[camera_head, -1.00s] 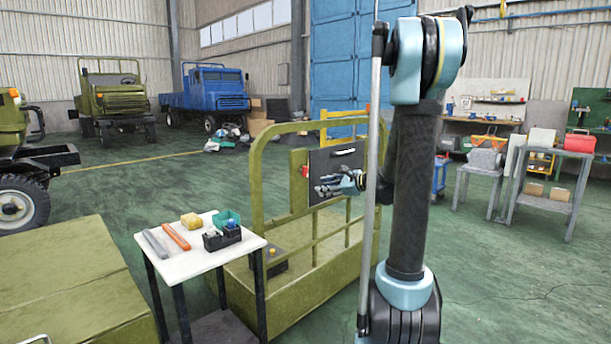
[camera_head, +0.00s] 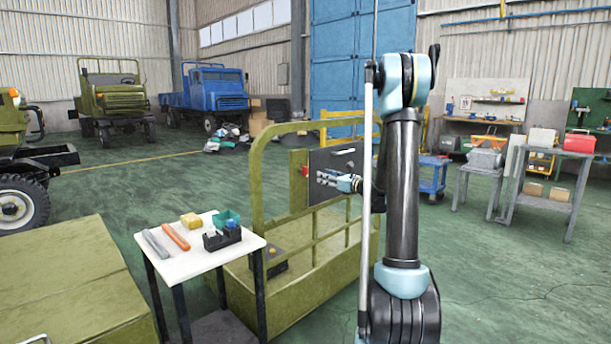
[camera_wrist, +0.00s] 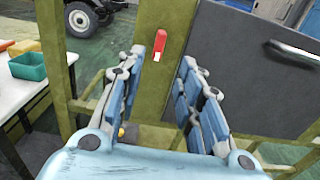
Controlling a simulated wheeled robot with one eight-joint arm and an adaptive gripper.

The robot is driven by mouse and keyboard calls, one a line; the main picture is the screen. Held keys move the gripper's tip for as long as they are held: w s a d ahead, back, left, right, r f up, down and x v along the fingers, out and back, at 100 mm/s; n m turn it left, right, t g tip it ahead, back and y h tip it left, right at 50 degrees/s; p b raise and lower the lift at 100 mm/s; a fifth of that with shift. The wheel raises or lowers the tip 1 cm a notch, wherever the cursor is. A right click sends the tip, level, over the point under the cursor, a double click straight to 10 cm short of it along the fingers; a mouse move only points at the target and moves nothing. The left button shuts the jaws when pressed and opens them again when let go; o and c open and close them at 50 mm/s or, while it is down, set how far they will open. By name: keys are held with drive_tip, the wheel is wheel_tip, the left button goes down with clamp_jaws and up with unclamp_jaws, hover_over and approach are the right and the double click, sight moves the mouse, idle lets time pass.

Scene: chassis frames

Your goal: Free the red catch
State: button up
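The red catch (camera_wrist: 160,44) is a small upright red piece with a white lower end, on an olive post (camera_wrist: 148,75) in the wrist view. It also shows as a small red spot in the head view (camera_head: 305,171), left of a dark grey panel (camera_head: 322,160). The panel has a light bar handle (camera_wrist: 293,53) near its upper right in the wrist view. My gripper (camera_wrist: 167,62) is open and empty. Its fingers stand either side of the catch in the picture, with the catch between and beyond their tips. I see no contact with the catch.
An olive railed platform (camera_head: 320,285) surrounds the panel's area. A white-topped table (camera_head: 155,248) at left holds a yellow block, a green bin (camera_head: 226,217), a black holder and two bars. Open green floor lies to the right, before grey stands (camera_head: 550,185).

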sight(306, 171)
drive_tip(key=x, duration=1.3)
clamp_jaws()
